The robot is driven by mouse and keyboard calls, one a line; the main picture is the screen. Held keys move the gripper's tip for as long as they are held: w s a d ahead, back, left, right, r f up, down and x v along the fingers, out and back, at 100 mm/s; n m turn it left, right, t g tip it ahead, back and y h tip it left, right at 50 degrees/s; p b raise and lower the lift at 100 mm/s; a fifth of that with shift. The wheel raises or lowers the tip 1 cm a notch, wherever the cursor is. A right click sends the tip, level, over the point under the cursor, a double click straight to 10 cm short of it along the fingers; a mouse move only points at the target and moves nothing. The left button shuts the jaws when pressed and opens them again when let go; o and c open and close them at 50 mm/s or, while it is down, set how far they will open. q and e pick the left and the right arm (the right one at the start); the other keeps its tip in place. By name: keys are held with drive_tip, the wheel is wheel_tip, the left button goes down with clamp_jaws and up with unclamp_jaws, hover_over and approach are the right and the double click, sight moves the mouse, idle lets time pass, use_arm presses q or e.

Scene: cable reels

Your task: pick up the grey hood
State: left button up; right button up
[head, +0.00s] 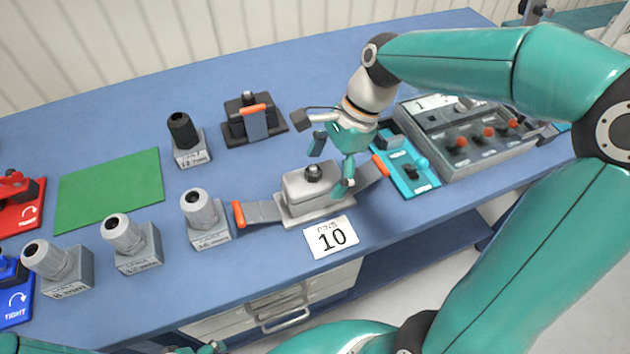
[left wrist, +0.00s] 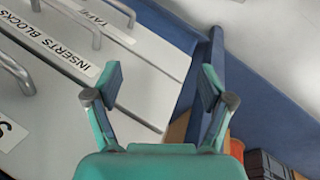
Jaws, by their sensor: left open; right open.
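The grey hood (head: 307,194) is a light grey block with a dark knob on top. It sits upright on a grey base on the blue bench in the head view. A grey lever with an orange end is swung out on each side. My right gripper (head: 332,162) is open, just above and right of the knob. One finger is behind the hood and the other overlaps its right side; I cannot tell whether it touches. My left gripper (left wrist: 160,82) is open and empty in front of drawers in the left wrist view.
A white card marked 10 (head: 331,236) lies in front of the hood. A black hood (head: 243,118) stands behind. Several grey glands (head: 202,213) stand left, near a green mat (head: 108,188). A teal device (head: 408,172) and a grey control box (head: 440,116) are right. Drawer handles (left wrist: 75,22) stick out.

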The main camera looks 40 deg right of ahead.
sight(311, 184)
drive_tip(key=a+f, duration=0.1)
drive_tip(key=f, duration=0.1)
drive_tip(key=w+a+f, duration=0.1)
drive_tip(key=shift+w+a+f, duration=0.15)
drive_tip(key=shift+a+f, duration=0.15)
drive_tip(key=shift+f, duration=0.05)
drive_tip(key=shift+w+a+f, duration=0.1)
drive_tip(key=shift+a+f, duration=0.05)
drive_tip(key=shift+f, duration=0.3)
drive_tip(key=c, duration=1.4)
drive_tip(key=shift+r, duration=0.1)
drive_tip(key=shift+c, duration=0.2)
